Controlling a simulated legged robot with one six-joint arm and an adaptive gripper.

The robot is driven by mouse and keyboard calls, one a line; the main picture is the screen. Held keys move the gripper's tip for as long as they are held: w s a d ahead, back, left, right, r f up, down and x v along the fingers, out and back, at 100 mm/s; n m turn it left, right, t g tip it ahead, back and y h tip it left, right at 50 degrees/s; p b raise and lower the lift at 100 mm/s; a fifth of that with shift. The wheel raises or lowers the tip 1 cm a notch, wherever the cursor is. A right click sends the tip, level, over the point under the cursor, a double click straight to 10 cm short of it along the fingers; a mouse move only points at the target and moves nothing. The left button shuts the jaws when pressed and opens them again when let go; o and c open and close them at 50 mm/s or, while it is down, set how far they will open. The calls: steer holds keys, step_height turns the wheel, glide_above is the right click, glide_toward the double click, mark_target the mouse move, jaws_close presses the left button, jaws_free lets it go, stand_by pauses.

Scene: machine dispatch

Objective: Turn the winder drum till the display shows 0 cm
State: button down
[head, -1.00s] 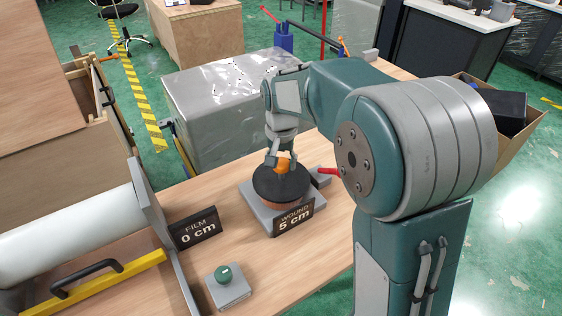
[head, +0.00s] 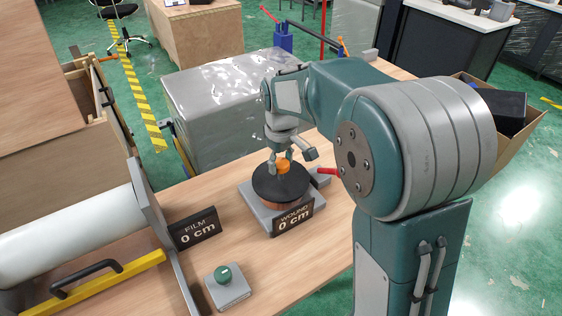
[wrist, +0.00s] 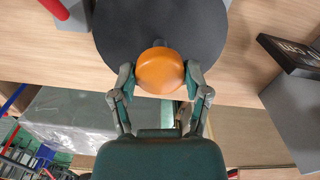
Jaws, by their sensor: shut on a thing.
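The winder drum (head: 268,184) has a dark round top and a brown side, and stands on a grey base on the wooden bench. An orange knob (head: 283,166) rises from its top; it also shows in the wrist view (wrist: 160,71). My gripper (head: 287,162) is at the knob. In the wrist view its two fingers (wrist: 160,78) lie on either side of the knob, shut on it. The black WOUND display (head: 293,218) in front of the drum reads 0 cm. The FILM display (head: 195,229) to the left also reads 0 cm.
A green button (head: 223,273) on a grey box sits at the bench front. A white film roll (head: 70,233) and a yellow bar with a black handle (head: 95,279) are at left. A red handle (head: 327,171) is right of the drum. A grey wrapped block (head: 220,100) stands behind.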

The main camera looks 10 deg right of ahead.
steer(key=n, duration=0.6)
steer(key=shift+n, duration=0.4)
stand_by(0.3)
steer(key=shift+c, duration=0.3)
jaws_free()
steer(key=shift+w+a, duration=0.1)
steer(key=shift+w, duration=0.05)
step_height(320, 180, up, 12)
steer(key=shift+a+f, duration=0.1)
steer(key=shift+f, duration=0.05)
